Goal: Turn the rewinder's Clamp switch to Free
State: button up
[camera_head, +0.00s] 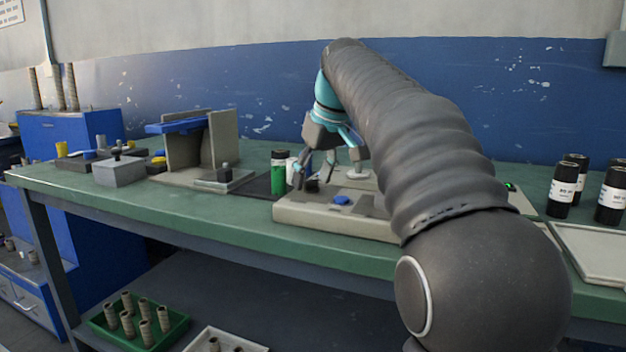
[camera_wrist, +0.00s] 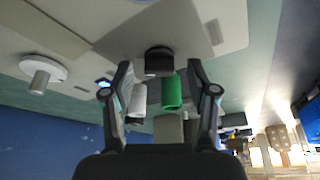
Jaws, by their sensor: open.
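The rewinder (camera_head: 300,213) is a flat beige unit on the green bench, partly hidden behind my arm; its casing also shows in the wrist view (camera_wrist: 120,38). A black knob (camera_wrist: 159,62), which looks like the Clamp switch, stands on its top near one edge. It shows small and dark below my gripper in the head view (camera_head: 312,186). Its labels and setting cannot be read. My gripper (camera_wrist: 160,80) is open and empty, with its fingers on either side of the knob in the picture. Whether they touch it or how high they are cannot be told.
A green bottle (camera_head: 279,172) and a white one stand close beside the rewinder. A blue button (camera_head: 341,200) and a pale spindle (camera_wrist: 40,75) are on its top. A blue-topped stand (camera_head: 190,140) is to the left; black-capped bottles (camera_head: 563,188) are to the right.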

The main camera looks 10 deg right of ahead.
jog(key=shift+f, duration=0.1)
grip_shut()
